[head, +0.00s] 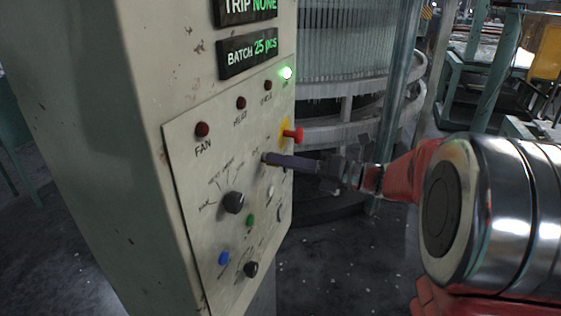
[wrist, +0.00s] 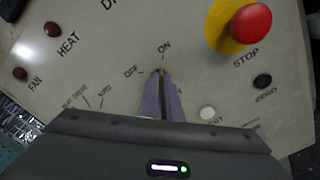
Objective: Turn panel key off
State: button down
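The cream control panel (head: 185,160) fills the middle of the head view. My gripper (head: 268,158) reaches it from the right with its purple fingers. In the wrist view, my gripper (wrist: 160,73) has its fingertips at the panel key (wrist: 162,72), between the OFF and ON labels. The fingers are nearly together, with a thin brownish strip of the key showing between them, so it looks shut on the key. Most of the key is hidden by the fingers. ON is printed just above the tips and OFF to their upper left.
The red STOP button (wrist: 250,22) on its yellow base is right of the key. A dark selector knob (head: 233,202), a green button (head: 250,219) and a blue button (head: 223,258) sit lower.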

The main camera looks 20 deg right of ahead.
jog(key=shift+f, duration=0.1)
jog(key=shift+w, duration=0.1)
jog(key=shift+n, duration=0.3)
jog(key=n, duration=1.7)
jog(key=shift+d+f, duration=0.1)
dwell(0.4)
